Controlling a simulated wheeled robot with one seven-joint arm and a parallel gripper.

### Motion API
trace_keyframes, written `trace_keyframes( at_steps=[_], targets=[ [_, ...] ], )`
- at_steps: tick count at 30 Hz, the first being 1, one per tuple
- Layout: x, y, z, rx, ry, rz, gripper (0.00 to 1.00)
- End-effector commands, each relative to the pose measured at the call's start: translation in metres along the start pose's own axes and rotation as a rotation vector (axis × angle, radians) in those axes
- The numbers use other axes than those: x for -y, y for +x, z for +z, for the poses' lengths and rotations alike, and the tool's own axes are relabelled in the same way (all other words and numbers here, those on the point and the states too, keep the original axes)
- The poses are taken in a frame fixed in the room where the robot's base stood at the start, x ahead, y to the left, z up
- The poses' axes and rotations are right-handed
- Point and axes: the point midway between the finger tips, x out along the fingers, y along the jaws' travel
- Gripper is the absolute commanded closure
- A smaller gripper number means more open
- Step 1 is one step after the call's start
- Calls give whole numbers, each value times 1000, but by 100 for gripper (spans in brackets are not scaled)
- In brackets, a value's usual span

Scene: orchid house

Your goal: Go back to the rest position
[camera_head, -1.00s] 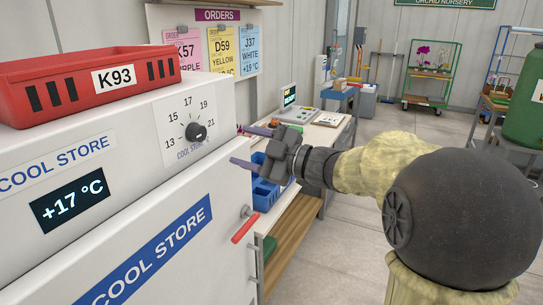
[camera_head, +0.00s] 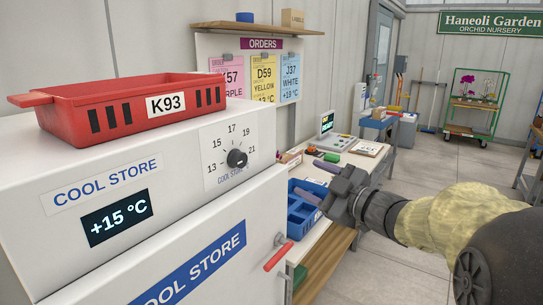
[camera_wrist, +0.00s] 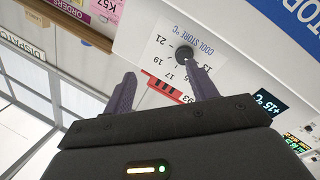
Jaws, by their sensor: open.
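My gripper (camera_head: 322,182) is out in front of the cool store's right front corner in the head view, apart from the dial. In the wrist view my gripper (camera_wrist: 160,90) shows two purple fingers spread apart with nothing between them. The cool store (camera_head: 75,250) is a white cabinet on the left. Its black dial (camera_head: 237,158) also shows in the wrist view (camera_wrist: 184,53), beyond the fingers. The display (camera_head: 115,217) reads +15 °C.
A red crate (camera_head: 130,108) marked K93 stands on the cool store. A red door handle (camera_head: 278,257) sticks out below. A bench with a blue tray (camera_head: 300,232) lies behind my gripper. The order board (camera_head: 207,48) is at the back. The floor (camera_head: 430,150) at right is clear.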

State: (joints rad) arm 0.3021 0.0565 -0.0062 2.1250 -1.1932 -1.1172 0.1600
Motion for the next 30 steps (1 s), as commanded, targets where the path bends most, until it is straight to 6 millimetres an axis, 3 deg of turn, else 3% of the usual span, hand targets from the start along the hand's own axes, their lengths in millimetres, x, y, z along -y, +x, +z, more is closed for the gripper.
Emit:
trace_keyframes(
  at_steps=[4,8,11,16,20,24,27,30],
  targets=[
    [-9,1,26,208,125,125,42],
    [-1,-11,57,414,253,205,42],
    [14,-27,79,580,362,244,42],
    [60,-66,106,874,562,260,42],
    [108,-102,111,1102,723,229,42],
    [162,-142,101,1330,893,166,42],
    [190,-161,90,1437,979,123,42],
    [203,-170,85,1486,1022,101,42]
  ],
)
